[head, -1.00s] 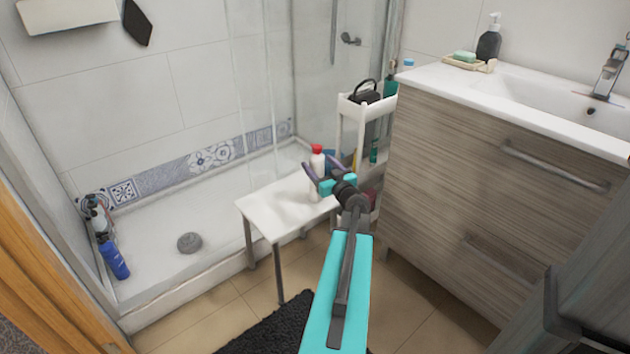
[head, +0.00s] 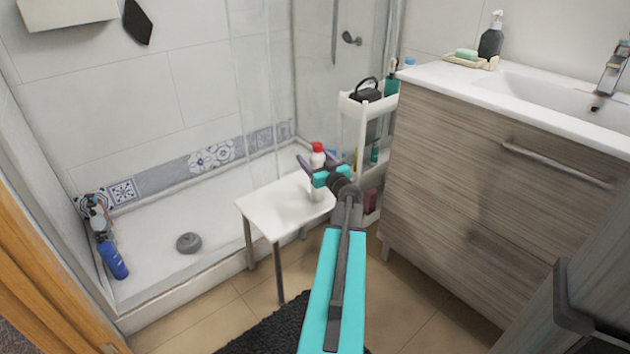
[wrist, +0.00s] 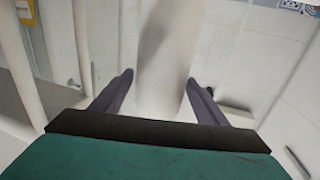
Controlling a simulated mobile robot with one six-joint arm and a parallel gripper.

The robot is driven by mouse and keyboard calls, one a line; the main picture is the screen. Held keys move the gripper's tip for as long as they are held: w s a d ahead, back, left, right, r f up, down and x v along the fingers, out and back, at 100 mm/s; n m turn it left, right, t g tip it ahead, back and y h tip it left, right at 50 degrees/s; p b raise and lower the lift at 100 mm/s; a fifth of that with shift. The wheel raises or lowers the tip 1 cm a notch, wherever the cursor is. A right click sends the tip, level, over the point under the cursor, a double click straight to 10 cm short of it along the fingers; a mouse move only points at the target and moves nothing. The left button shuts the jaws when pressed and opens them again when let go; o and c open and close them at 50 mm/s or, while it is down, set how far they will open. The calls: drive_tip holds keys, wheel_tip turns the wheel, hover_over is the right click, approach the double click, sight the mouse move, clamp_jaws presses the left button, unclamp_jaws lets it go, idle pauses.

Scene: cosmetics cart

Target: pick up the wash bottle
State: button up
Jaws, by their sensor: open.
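The wash bottle (head: 317,158) is white with a red cap and stands upright on the small white table. My gripper (head: 320,162) is open at the bottle, with its teal body hiding part of the bottle's middle. In the wrist view, the pale bottle body (wrist: 165,60) rises between the two dark fingers of my gripper (wrist: 160,95). A gap shows between each finger and the bottle there, more clearly on the left.
The white table (head: 262,208) has free room left of the bottle. A white cart (head: 349,125) with several bottles stands close behind and right. The wooden vanity (head: 480,190) is further right. A blue bottle (head: 112,258) is in the shower tray.

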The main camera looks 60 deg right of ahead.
drive_tip(key=shift+x, duration=0.9)
drive_tip(key=shift+c, duration=0.4)
clamp_jaws()
drive_tip(key=shift+r, duration=0.15)
drive_tip(key=s+a+r+p, duration=0.5)
drive_tip(key=s+a+p, duration=0.4)
drive_tip(key=a+p, duration=0.3)
drive_tip(key=p, duration=0.3)
drive_tip(key=shift+s+a+p, duration=0.2)
drive_tip(key=shift+s+p, duration=0.15)
drive_tip(key=shift+p, duration=0.05)
idle(0.4)
drive_tip(key=shift+a+f, duration=0.1)
